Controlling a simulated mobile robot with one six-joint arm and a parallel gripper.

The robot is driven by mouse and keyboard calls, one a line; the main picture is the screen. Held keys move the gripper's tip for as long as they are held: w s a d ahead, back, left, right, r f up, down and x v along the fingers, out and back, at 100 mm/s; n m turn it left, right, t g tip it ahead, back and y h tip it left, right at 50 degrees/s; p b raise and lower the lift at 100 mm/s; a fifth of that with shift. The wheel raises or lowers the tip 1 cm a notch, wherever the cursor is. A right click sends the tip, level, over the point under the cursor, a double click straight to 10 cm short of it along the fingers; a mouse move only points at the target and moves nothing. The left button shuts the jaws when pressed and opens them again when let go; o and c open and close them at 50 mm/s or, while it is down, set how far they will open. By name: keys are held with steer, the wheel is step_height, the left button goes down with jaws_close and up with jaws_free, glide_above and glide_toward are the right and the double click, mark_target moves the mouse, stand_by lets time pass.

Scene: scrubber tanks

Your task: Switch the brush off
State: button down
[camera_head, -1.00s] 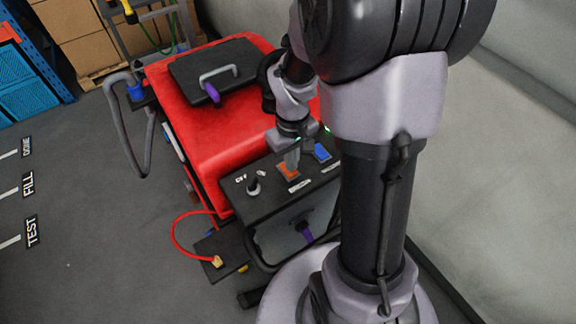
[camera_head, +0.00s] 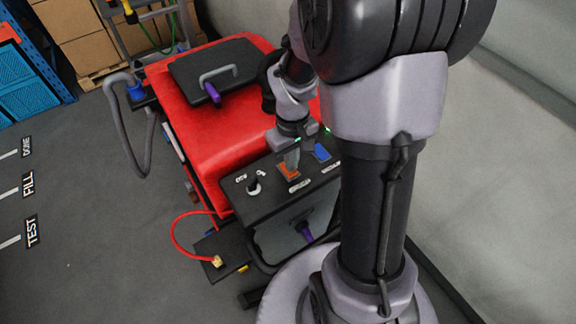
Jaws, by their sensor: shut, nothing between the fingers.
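The red scrubber (camera_head: 222,134) stands in the middle with a black control panel (camera_head: 262,204) at its near end. On the panel are a dark knob (camera_head: 254,187) with a label, an orange rocker switch (camera_head: 289,172) and a blue rocker switch (camera_head: 321,152). The small labels are too blurred to read, so I cannot tell which switch is the brush's. My gripper (camera_head: 291,160) is shut and empty, pointing down at the orange switch. Its tips overlap the switch's upper part; I cannot tell whether they touch. My arm hides the panel's right end.
A black lid with a grey handle (camera_head: 218,74) tops the scrubber. A red cable (camera_head: 176,232) with a yellow plug loops beside it. Cardboard boxes (camera_head: 80,35) and a blue rack (camera_head: 32,85) stand behind. A pale wall is at right; the left floor is clear.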

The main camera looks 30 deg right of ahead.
steer(key=shift+f+b, duration=0.8)
steer(key=shift+f, duration=0.15)
stand_by(0.4)
step_height(320, 180, up, 7)
steer(key=p, duration=0.6)
steer(key=shift+r, duration=0.15)
